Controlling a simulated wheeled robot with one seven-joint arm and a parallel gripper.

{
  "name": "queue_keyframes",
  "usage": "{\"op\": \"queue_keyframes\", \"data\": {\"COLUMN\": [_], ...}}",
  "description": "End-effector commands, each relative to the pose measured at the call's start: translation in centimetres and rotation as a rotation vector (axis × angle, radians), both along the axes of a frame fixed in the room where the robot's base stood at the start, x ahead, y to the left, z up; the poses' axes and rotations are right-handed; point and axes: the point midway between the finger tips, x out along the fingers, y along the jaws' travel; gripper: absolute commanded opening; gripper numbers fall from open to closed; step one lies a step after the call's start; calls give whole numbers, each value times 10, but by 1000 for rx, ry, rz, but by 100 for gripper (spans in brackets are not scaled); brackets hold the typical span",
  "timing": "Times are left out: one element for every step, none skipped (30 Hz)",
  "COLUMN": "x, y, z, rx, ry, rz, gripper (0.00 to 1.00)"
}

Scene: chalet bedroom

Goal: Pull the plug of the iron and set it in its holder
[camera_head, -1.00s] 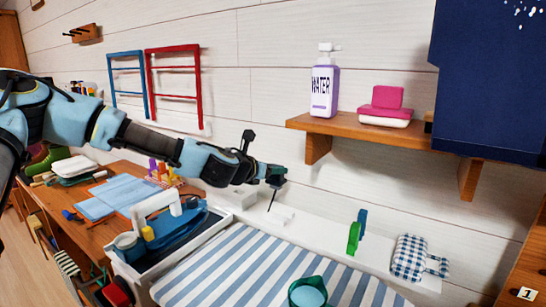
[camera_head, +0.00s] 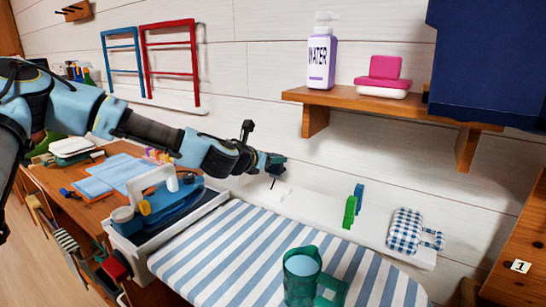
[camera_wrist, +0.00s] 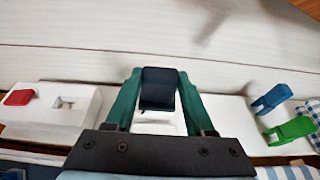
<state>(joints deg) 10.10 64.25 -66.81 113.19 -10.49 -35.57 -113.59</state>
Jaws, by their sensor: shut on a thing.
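My gripper (camera_head: 276,166) is at the end of my arm near the wall, above the white ledge behind the ironing board. In the wrist view its green fingers (camera_wrist: 158,96) are shut on a dark block-shaped plug (camera_wrist: 158,88). The plug is held above the ledge, apart from the white socket block (camera_wrist: 85,110) with a square hole and red switch at left. The blue iron (camera_head: 168,200) sits in a tray at the board's left end. A blue clip (camera_head: 359,196) and a green clip (camera_head: 350,212) stand to the right; they also show in the wrist view (camera_wrist: 272,98). The cord is mostly hidden.
The striped ironing board (camera_head: 230,240) carries a teal jug (camera_head: 301,275) at its front. A checkered cloth item (camera_head: 406,228) lies right of the clips. A blue hanging (camera_head: 490,60) is upper right.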

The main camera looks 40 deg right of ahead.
Motion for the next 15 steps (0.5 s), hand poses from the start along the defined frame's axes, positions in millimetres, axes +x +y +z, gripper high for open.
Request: {"op": "queue_keyframes", "data": {"x": [0, 0, 0, 0, 0, 0, 0, 0, 0, 0, 0, 0, 0, 0, 0], "y": [0, 0, 0, 0, 0, 0, 0, 0, 0, 0, 0, 0, 0, 0, 0], "z": [-5, -7, -9, -10, -12, -14, -16, -18, -20, -22, -24, -26, -28, -29, -32], "rx": [0, -1, -1, -1, -1, -1, -1, -1, -1, -1, 0, 0, 0, 0, 0], "ry": [0, 0, 0, 0, 0, -1, -1, -1, -1, -1, -1, -1, -1, -1, -1], "rz": [0, 0, 0, 0, 0, 0, 0, 0, 0, 0, 0, 0, 0, 0, 0], "gripper": [0, 0, 0, 0, 0, 0, 0, 0, 0, 0, 0, 0, 0, 0, 0]}}
